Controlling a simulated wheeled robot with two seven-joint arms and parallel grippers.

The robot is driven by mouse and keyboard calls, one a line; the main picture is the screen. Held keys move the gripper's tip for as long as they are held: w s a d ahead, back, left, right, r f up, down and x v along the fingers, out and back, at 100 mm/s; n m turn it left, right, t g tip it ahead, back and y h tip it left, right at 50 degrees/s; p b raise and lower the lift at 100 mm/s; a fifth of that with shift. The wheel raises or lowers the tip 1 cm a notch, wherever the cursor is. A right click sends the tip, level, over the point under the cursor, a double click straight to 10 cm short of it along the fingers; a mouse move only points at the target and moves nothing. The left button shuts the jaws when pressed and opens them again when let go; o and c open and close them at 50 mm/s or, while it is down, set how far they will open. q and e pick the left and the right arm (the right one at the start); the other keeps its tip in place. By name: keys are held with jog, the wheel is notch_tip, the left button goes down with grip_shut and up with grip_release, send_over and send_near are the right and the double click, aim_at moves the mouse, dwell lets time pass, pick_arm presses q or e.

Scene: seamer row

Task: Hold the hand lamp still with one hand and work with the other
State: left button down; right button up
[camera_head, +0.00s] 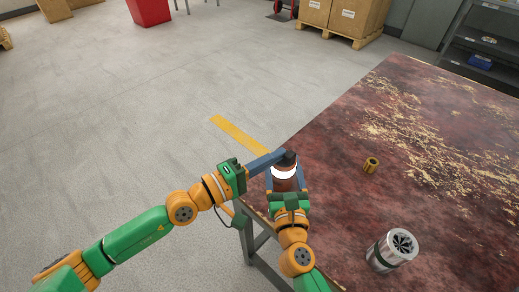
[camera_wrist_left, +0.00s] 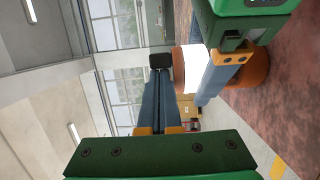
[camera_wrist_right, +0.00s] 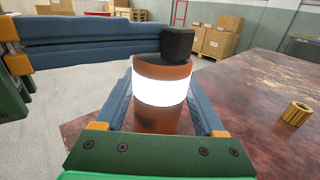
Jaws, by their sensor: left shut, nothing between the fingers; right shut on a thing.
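The hand lamp (camera_head: 284,184) is a brown-orange cylinder with a bright white band and a black block on top. It is upright at the table's left edge; I cannot tell if its base touches the table. My right gripper (camera_wrist_right: 160,110) is shut on its body, one blue finger on each side. The lamp also shows in the left wrist view (camera_wrist_left: 258,68), partly hidden by the right gripper. My left gripper (camera_head: 280,156) is shut and empty, its fingertips at the lamp's black block (camera_wrist_left: 160,61). I cannot tell whether they touch it.
On the stained dark red table (camera_head: 330,190) stand a small brass ring (camera_head: 371,165) and a silver cylinder with a slotted top (camera_head: 392,250), both right of the lamp. Boxes on a pallet (camera_head: 345,16), a red bin (camera_head: 149,11) and shelves (camera_head: 485,40) are far off.

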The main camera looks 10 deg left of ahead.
pick_arm(q)
jog(key=shift+w+a+r, duration=0.1)
jog(key=shift+w, duration=0.1)
jog(key=s+a, duration=0.5)
jog(key=a, duration=0.5)
jog(key=shift+a, duration=0.3)
